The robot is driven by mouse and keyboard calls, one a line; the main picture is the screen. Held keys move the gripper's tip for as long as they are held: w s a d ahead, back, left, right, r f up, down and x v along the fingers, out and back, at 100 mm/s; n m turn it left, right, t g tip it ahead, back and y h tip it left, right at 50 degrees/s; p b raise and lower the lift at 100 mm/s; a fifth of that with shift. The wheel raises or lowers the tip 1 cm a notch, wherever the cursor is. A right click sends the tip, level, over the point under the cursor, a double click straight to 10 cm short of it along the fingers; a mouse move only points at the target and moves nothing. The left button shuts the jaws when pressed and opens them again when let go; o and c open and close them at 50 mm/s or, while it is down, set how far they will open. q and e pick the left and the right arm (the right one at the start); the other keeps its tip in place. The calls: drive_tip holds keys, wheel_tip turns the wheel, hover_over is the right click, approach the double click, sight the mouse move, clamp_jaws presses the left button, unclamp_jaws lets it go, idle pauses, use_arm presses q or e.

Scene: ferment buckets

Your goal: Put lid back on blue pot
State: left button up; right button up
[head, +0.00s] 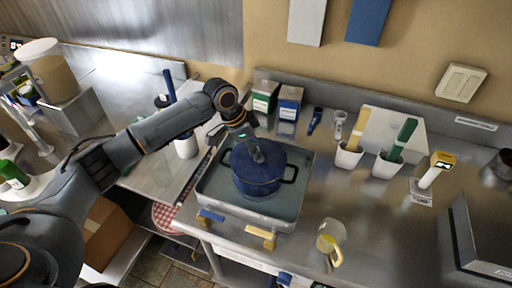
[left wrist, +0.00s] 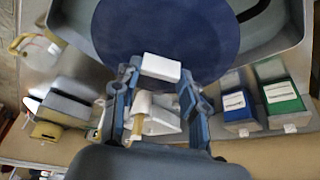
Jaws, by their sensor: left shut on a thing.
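The dark blue pot (head: 257,186) stands in a shallow grey basin on the steel counter, with a dark loop handle on each side. Its round blue lid (head: 272,157) lies over the pot's mouth and looks about level. I cannot tell whether a small gap is left at the rim. My left gripper (head: 256,154) is above the lid, shut on its knob. In the left wrist view the fingers (left wrist: 158,88) close around the pale, block-shaped knob (left wrist: 161,67), with the blue lid (left wrist: 165,28) filling the top. My right gripper is not in view.
The grey basin (head: 213,205) surrounds the pot. Behind it stand a green box (head: 264,97) and a blue box (head: 289,103). To the right are white cups with brushes (head: 348,157) and a yellow-handled jug (head: 328,240). The counter's right front is mostly clear.

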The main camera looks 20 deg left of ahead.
use_arm(q)
drive_tip(key=shift+p, duration=0.45)
idle(0.3)
idle(0.3)
drive_tip(key=o, duration=1.3)
drive_tip(key=o, duration=0.5)
